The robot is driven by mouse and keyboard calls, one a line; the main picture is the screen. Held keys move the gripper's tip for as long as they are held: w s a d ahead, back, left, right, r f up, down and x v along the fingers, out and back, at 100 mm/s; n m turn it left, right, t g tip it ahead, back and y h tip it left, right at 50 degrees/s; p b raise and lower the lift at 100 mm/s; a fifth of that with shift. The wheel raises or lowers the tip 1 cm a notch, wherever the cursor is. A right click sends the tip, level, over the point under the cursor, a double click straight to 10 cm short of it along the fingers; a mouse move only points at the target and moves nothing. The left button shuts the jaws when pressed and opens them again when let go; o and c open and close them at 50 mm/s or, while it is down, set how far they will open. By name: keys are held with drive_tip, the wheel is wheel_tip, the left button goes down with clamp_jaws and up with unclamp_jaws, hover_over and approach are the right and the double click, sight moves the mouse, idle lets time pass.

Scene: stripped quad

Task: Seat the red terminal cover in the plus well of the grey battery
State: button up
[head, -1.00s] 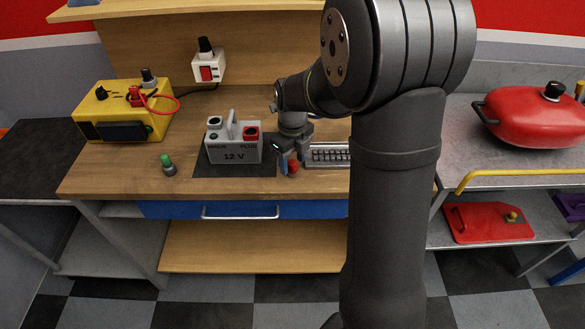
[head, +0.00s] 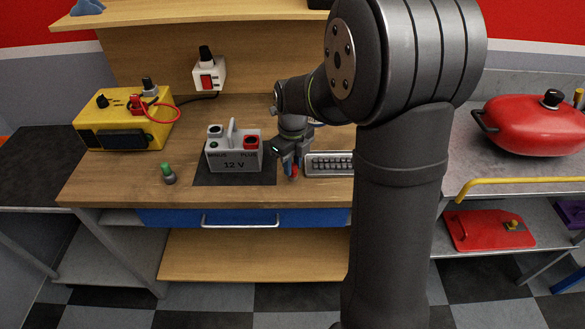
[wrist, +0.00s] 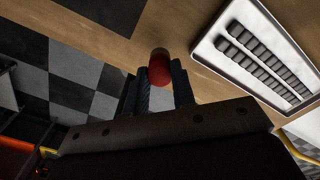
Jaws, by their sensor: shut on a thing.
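The grey battery (head: 235,158), marked 12 V, stands on a dark mat on the bench. Its red-rimmed plus well (head: 251,142) is at the top right, and its pale minus well (head: 215,131) is at the top left. My gripper (head: 291,170) is low over the bench, right of the battery, shut on the red terminal cover (head: 295,171). In the wrist view the cover (wrist: 160,70) sits between the two fingertips. The fingers partly hide it in the head view. I cannot tell whether it touches the bench.
A pale tray with dark rows (head: 330,164) lies just right of my gripper. A small green-topped piece (head: 168,174) stands left of the battery. A yellow unit with a red cable (head: 124,120) is at the back left, and a white switch box (head: 208,74) is on the back panel.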

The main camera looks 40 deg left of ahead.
wheel_tip(320, 180, up, 2)
drive_tip(key=w+d+r, duration=0.5)
drive_tip(key=d+r, duration=0.2)
drive_tip(key=d, duration=0.3)
drive_tip(key=s+a+r+n, duration=0.2)
drive_tip(key=a+r+n, duration=0.2)
drive_tip(key=a+r, duration=0.7)
hover_over(252, 144)
wheel_tip(252, 144, down, 9)
drive_tip(key=shift+s+f, duration=0.1)
drive_tip(key=shift+f, duration=1.6)
drive_tip(key=shift+f, duration=0.1)
drive_tip(key=o, duration=0.5)
drive_tip(key=shift+f, duration=0.1)
drive_tip(key=o, duration=0.5)
drive_tip(key=shift+c, duration=0.2)
drive_tip(key=shift+n, duration=0.3)
